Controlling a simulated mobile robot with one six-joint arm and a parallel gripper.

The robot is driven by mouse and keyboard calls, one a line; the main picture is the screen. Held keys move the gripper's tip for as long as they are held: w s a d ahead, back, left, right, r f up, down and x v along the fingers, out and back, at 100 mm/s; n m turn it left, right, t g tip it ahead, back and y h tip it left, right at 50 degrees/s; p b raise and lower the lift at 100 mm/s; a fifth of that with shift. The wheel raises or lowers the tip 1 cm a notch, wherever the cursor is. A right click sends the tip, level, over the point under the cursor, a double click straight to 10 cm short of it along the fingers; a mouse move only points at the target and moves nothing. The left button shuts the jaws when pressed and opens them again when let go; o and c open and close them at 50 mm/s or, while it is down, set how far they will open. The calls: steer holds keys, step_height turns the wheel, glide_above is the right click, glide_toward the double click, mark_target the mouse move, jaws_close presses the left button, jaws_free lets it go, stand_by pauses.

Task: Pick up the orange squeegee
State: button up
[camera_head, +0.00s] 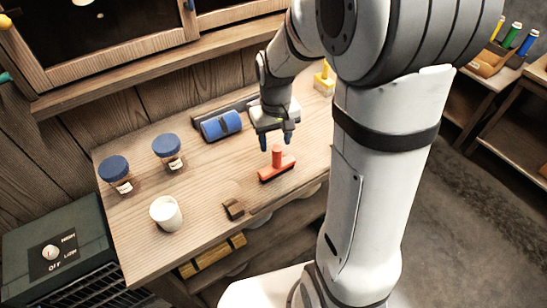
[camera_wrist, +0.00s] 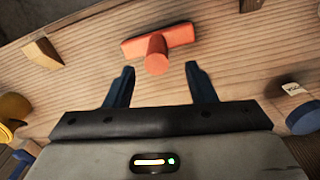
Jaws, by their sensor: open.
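The orange squeegee (camera_head: 277,166) lies on the wooden worktop (camera_head: 190,222), near its front edge, with its handle standing up from the long crossbar. In the wrist view the squeegee (camera_wrist: 158,48) is at the top centre, its round handle end toward the camera. My gripper (camera_head: 277,142) is above the worktop, just behind and above the handle. In the wrist view its two dark blue fingers (camera_wrist: 155,80) are spread apart, with the handle end between and beyond their tips. The fingers appear apart from the squeegee. Nothing is held.
A blue roller (camera_head: 221,126) lies behind. A small brown block (camera_head: 233,208) is left of the squeegee. A yellow object (camera_head: 324,80) stands at the back right.

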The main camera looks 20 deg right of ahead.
mark_target(277, 155)
steer(key=f, duration=0.2)
steer(key=f+p, duration=0.1)
steer(key=f, duration=0.3)
steer(key=shift+s+d, duration=0.2)
steer(key=shift+s, duration=0.1)
steer(key=shift+c, duration=0.2)
jaws_close()
